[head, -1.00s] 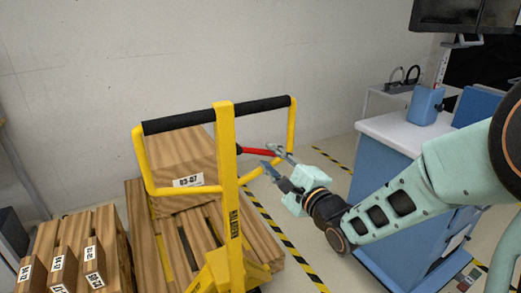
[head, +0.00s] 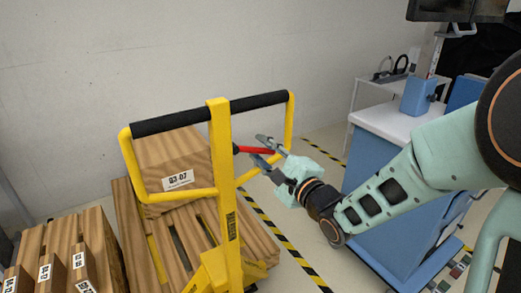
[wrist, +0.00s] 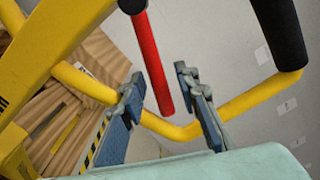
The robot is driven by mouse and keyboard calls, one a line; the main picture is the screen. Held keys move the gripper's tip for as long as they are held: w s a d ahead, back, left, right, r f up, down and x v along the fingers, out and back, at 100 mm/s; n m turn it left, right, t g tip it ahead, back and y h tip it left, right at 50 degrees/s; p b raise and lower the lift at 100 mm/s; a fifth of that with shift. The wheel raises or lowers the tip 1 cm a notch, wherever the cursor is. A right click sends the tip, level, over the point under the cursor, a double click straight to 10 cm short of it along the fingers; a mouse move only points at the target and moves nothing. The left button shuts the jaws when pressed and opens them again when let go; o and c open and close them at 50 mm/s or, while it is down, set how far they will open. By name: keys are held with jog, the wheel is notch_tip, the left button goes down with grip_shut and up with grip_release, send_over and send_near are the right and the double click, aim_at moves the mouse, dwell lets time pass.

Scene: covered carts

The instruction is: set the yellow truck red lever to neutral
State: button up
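The yellow truck (head: 223,185) stands upright with a yellow handle loop and a black grip bar. Its red lever (head: 256,150) sticks out to the right from the post, roughly level, inside the loop. In the wrist view the red lever (wrist: 151,62) hangs from a black pivot with its tip between the finger pads. My gripper (head: 262,153) is at the lever's outer end. In the wrist view my gripper (wrist: 160,105) is open, with gaps on both sides of the lever. The head view hides part of the lever's tip behind a finger.
The handle loop (wrist: 235,107) runs close past my fingers. A cardboard box (head: 175,165) sits on a wooden pallet (head: 262,245) behind the post. A blue cart (head: 385,200) with a white top stands right, near my arm. Small boxes (head: 75,270) lie at lower left.

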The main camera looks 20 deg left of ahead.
grip_shut()
dwell(0.4)
